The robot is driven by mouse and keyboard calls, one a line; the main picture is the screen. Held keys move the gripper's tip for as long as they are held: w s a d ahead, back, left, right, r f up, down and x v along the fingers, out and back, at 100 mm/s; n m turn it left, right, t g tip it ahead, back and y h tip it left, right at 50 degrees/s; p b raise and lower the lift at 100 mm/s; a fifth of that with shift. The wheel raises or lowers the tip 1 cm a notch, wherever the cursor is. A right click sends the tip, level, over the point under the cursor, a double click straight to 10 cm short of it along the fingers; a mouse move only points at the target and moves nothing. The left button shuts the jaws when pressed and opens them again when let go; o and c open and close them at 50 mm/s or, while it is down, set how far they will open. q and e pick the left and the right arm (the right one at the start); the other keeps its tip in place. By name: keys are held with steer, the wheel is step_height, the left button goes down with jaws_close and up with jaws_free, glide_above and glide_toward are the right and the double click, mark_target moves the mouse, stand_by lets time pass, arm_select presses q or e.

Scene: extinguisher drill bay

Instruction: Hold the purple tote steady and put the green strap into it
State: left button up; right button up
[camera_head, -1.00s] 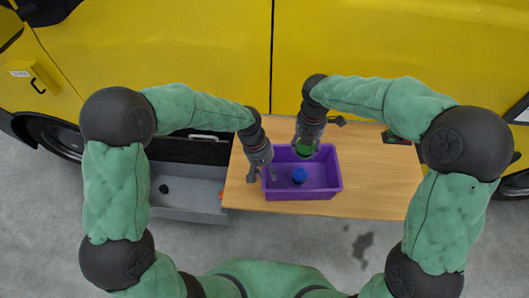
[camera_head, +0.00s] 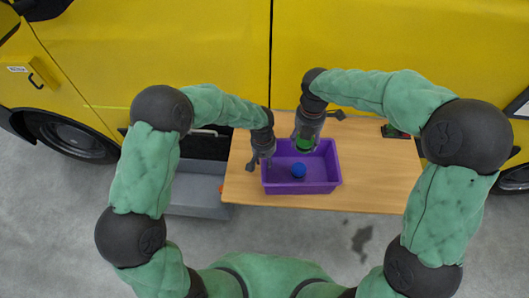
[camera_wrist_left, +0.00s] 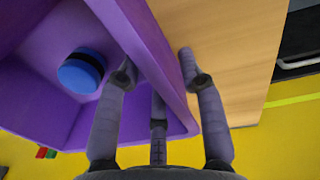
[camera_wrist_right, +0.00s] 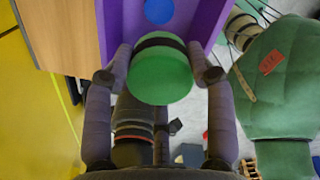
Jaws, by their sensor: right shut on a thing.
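The purple tote (camera_head: 325,187) stands on the wooden table. My left gripper (camera_head: 262,163) is at its left wall. In the left wrist view the open fingers (camera_wrist_left: 157,65) straddle that wall, one inside and one outside, with a gap on the outer side. My right gripper (camera_head: 305,145) is shut on the green strap (camera_wrist_right: 160,75), a roll with a black band. It holds the strap above the back right part of the tote; the strap is partly hidden by the gripper in the head view (camera_head: 306,144).
A blue roll (camera_head: 298,170) with a black band lies in the tote. A grey open drawer (camera_head: 195,195) is at the left. A yellow vehicle (camera_head: 180,50) stands behind.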

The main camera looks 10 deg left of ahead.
arm_select(q)
steer(key=shift+d+f, duration=0.1)
steer(key=shift+f, duration=1.8)
jaws_close()
